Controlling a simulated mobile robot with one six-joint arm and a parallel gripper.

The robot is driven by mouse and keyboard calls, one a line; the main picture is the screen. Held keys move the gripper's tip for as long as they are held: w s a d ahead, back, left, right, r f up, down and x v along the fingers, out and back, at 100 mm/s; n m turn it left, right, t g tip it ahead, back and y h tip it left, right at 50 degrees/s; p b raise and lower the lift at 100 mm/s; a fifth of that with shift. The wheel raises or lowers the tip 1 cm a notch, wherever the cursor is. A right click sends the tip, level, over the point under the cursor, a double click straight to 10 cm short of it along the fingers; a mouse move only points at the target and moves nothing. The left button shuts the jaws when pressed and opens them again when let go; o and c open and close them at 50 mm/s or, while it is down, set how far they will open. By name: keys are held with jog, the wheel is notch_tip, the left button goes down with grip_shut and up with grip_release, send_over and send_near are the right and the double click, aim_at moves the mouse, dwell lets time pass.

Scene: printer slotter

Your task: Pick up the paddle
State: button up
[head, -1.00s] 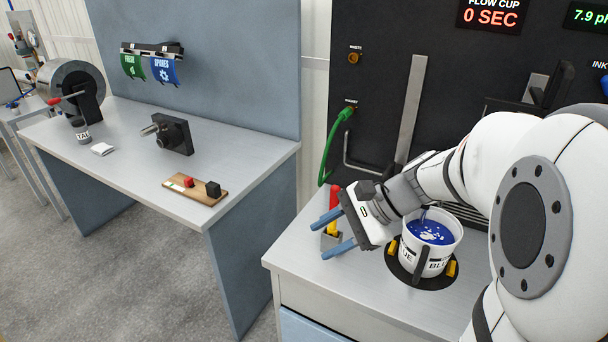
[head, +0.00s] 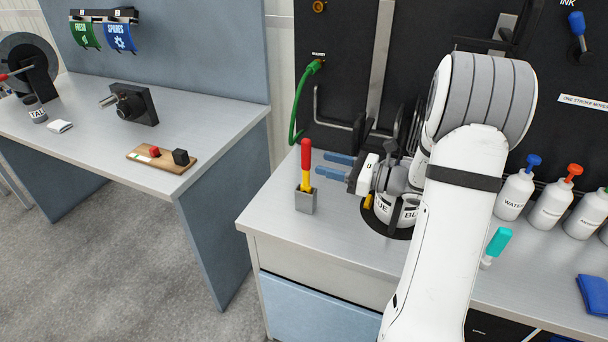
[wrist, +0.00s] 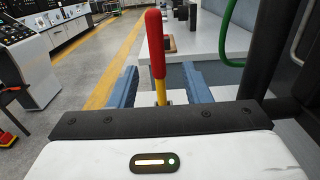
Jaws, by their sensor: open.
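The paddle (head: 305,165) has a red and yellow handle and stands upright in a small grey holder (head: 306,202) near the left end of the counter. My gripper (head: 322,163) is open and empty, just right of the handle in the head view, with its blue fingers pointing at it. In the wrist view, the paddle (wrist: 156,45) rises at the middle of the picture, between the two blue fingers of the gripper (wrist: 159,67). It does not appear gripped. The paddle's lower end is hidden in the holder.
A green hose (head: 297,110) hangs behind the holder. Bottles (head: 514,195) and a teal-handled tool (head: 498,242) are at the right. The counter left of the holder is clear.

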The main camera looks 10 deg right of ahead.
aim_at(311, 159)
jog(key=p+x, duration=0.1)
jog(key=x, duration=0.5)
jog(key=shift+w+a+r, duration=0.1)
jog(key=shift+a, duration=0.15)
grip_shut()
